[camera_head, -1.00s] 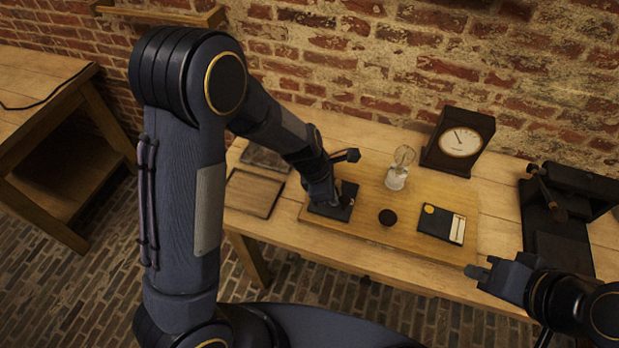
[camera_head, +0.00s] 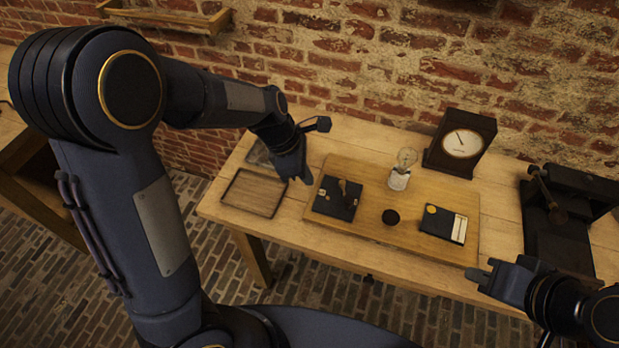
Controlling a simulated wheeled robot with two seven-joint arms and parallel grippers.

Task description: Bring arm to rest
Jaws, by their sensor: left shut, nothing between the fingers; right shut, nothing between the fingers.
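My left gripper (camera_head: 307,178) is shut and empty. It hangs above the table between the wooden tray and the left end of the wooden board. My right gripper (camera_head: 472,271) is shut and empty at the table's front edge, low on the right. The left arm is bent up high and fills much of the left of the view. The wooden table (camera_head: 222,203) stands against the brick wall.
A tray (camera_head: 253,193) lies left, a dial clock (camera_head: 462,143) behind, a black press-like device (camera_head: 555,215) right.

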